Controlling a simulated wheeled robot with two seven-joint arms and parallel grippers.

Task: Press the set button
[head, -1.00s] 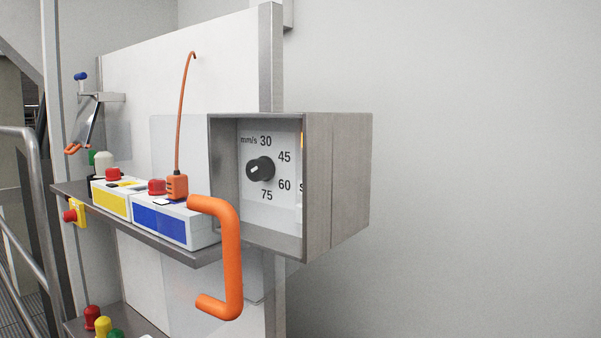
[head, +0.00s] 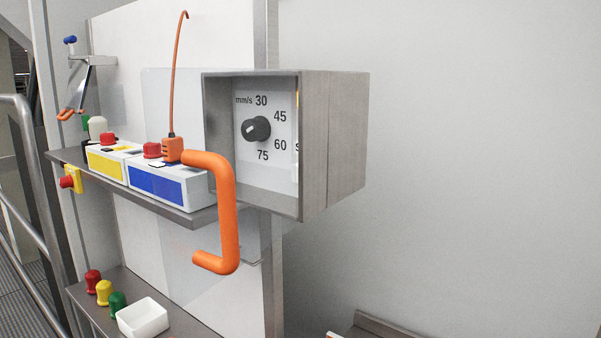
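At the panel's right edge only the start of a label, a letter "s" (head: 297,147), shows. The box's side wall hides the rest, and I cannot make out a set button. Neither of my grippers is in view.
A big orange handle (head: 226,215) stands in front of the box. On a shelf to its left are a blue-and-white box (head: 168,184) and a yellow-and-white box (head: 107,164) with red buttons. Below are coloured knobs (head: 104,292) and a white tray (head: 143,317). The right side shows bare wall.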

